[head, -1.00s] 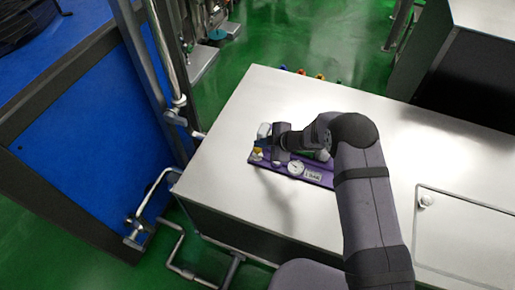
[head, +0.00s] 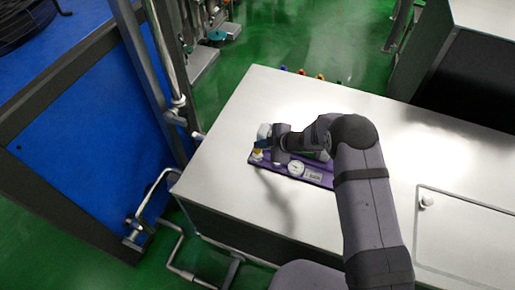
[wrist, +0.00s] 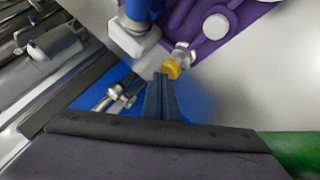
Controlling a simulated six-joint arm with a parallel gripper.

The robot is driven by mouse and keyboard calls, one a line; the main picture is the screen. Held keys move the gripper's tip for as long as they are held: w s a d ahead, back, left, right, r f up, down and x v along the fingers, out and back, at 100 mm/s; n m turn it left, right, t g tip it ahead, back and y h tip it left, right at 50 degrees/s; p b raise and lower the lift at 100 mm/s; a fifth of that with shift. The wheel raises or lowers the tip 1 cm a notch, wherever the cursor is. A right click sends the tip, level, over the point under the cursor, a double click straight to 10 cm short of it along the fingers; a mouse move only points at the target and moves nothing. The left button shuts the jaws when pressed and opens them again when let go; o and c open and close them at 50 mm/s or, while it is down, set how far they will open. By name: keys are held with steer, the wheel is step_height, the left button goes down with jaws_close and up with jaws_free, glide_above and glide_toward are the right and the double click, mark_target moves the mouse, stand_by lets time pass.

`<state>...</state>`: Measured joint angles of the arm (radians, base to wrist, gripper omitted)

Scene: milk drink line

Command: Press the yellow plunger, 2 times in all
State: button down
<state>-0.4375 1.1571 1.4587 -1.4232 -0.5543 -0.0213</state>
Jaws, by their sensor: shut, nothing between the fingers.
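The yellow plunger (wrist: 171,69) is a small round knob on a pale metal stem at the edge of a purple panel (head: 322,181). It also shows small at the panel's left end in the head view (head: 257,152). My gripper (wrist: 160,76) is shut and empty. Its dark blue fingertips are right by the plunger in the wrist view and overlap the knob's lower left side. I cannot tell whether they touch it. In the head view, my gripper (head: 259,145) is just above the plunger at the panel's left end.
A white block with a blue post (wrist: 133,38) stands close beside the plunger. A round dial (head: 296,168) sits on the panel. A pipe rail (head: 172,90) rises past the bench's left edge.

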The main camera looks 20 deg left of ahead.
mark_target(260, 150)
steer(key=shift+f+b, duration=0.65)
steer(key=shift+f, duration=0.2)
stand_by(0.9)
steer(key=shift+r+p, duration=1.3)
steer(key=shift+r, duration=0.2)
steer(key=shift+r, duration=0.1)
steer(key=shift+r+p, duration=2.2)
steer(key=shift+r, duration=0.25)
